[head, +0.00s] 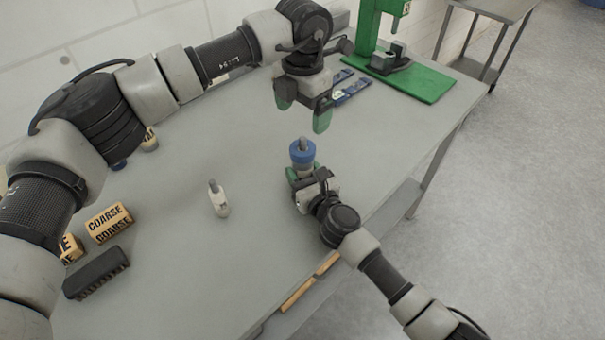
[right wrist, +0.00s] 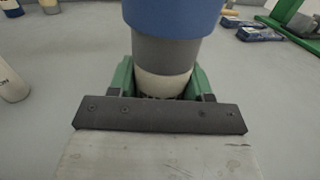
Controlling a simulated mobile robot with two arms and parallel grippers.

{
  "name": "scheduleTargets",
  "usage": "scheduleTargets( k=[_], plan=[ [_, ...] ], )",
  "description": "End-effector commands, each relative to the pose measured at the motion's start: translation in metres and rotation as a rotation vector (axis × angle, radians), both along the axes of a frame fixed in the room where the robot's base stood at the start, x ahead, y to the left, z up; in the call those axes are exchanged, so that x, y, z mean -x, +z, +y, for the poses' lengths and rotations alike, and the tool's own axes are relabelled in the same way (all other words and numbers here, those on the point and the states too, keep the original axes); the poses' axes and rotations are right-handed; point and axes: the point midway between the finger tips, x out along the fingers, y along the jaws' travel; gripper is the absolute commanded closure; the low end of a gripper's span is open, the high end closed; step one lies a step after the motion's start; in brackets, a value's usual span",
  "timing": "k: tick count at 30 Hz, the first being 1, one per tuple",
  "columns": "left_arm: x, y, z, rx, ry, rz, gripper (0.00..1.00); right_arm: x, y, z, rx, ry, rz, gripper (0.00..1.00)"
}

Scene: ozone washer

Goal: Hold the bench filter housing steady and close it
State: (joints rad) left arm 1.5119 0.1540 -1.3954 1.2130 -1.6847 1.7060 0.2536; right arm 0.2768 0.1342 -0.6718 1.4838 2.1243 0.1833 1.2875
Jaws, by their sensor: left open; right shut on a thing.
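The filter housing (head: 301,152) stands upright on the bench, with a blue upper part and a small grey tip on top. In the right wrist view the housing (right wrist: 166,55) shows a blue band, a grey band and a pale lower part. My right gripper (right wrist: 163,82) is shut on the pale lower part, one green finger on each side; in the head view the gripper (head: 303,174) comes in from the lower right. My left gripper (head: 302,112) is open and empty, above and a little behind the housing, apart from it. The housing's underside is hidden.
Blocks marked COARSE (head: 109,222) and a black brush-like block (head: 96,273) lie at lower left. Blue packets (head: 350,90) and a green press (head: 412,75) are at the back. The bench (head: 190,265) is clear mid-left.

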Motion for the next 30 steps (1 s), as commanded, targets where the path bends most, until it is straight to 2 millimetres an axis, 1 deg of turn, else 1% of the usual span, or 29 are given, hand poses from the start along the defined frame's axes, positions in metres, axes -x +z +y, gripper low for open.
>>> scheduleTargets(
  k=[1, 6, 15, 16, 18, 20, 21, 22, 30],
  plan=[
    [0.0, 0.008, 0.0, 0.0, 0.0, -0.001, 0.1, 0.0, 0.0, 0.0, 0.0, 0.0, 0.0, 1.0],
    [0.0, 0.023, 0.0, 0.001, 0.0, -0.001, 0.1, 0.0, 0.0, 0.0, 0.0, 0.0, 0.0, 1.0],
    [0.0, 0.025, 0.0, 0.001, 0.0, 0.001, 0.1, 0.0, 0.0, 0.0, 0.0, 0.0, 0.0, 1.0],
    [0.0, 0.025, 0.0, 0.001, 0.0, 0.001, 0.1, 0.0, 0.0, 0.0, 0.0, 0.0, 0.0, 0.49],
    [0.0, 0.025, 0.0, 0.001, 0.0, 0.001, 0.1, 0.0, 0.0, 0.0, 0.0, 0.0, 0.0, 0.38],
    [0.0, 0.025, 0.0, 0.001, 0.0, 0.001, 0.1, 0.0, 0.0, 0.0, 0.0, 0.0, 0.0, 0.29],
    [0.0, 0.025, 0.0, 0.001, 0.0, 0.001, 0.1, 0.0, 0.0, 0.0, 0.0, 0.0, 0.0, 0.23],
    [0.0, 0.025, 0.0, 0.001, 0.0, 0.001, 0.1, 0.0, 0.0, 0.0, 0.0, 0.0, 0.0, 0.21],
    [0.0, 0.025, 0.0, 0.001, 0.0, 0.001, 0.1, 0.001, 0.0, -0.001, 0.0, 0.0, 0.0, 0.21]
  ],
)
